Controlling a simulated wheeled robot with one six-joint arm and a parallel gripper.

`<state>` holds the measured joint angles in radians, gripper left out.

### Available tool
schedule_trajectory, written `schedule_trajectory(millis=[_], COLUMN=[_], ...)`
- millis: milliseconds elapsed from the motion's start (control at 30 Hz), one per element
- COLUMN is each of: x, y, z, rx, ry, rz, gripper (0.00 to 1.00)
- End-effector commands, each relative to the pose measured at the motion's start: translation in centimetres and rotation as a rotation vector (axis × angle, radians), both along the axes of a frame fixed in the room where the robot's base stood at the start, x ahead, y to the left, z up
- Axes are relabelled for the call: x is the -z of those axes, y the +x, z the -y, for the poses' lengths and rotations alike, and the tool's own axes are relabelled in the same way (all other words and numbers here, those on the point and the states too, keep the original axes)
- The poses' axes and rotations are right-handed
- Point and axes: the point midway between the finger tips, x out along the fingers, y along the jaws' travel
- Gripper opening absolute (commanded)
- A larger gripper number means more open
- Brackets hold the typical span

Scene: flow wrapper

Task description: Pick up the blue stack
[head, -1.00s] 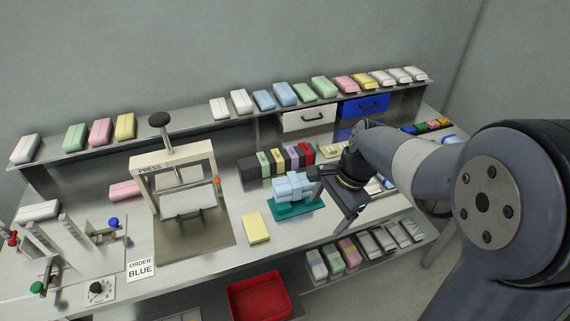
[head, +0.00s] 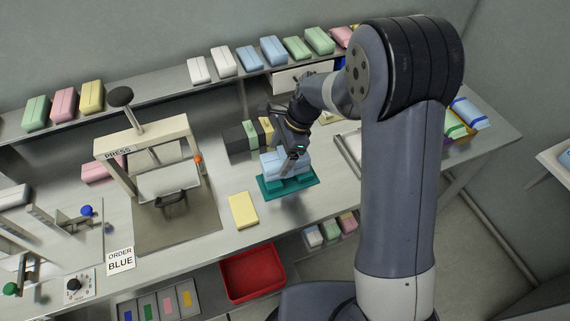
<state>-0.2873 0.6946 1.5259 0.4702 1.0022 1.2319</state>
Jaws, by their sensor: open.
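The blue stack (head: 271,164) is a pile of light blue blocks on a teal stand (head: 300,188) on the bench, right of the yellow block. My gripper (head: 290,157) is open and points down at the right part of the stack. It hides some of the stack, and I cannot tell whether its fingers touch the blocks. A white card (head: 121,260) reads "ORDER BLUE" at the front left of the bench.
A press (head: 150,170) stands left, with a yellow block (head: 243,210) beside it. A dark holder (head: 235,140) with coloured packs stands behind the stack. A red bin (head: 252,275) is below the front edge. A back shelf (head: 170,82) bears wrapped packs.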

Motion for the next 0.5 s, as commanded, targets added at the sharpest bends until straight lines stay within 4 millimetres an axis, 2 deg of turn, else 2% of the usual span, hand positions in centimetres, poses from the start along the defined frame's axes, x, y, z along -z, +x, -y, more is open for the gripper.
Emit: schedule_trajectory(millis=[300, 500], x=[3.8, 4.5], y=[-0.3, -0.4], z=[-1.6, -1.9], rx=[-0.002, -0.001], ry=[-0.001, 0.000], rz=[-0.003, 0.000], gripper=[0.80, 0.80])
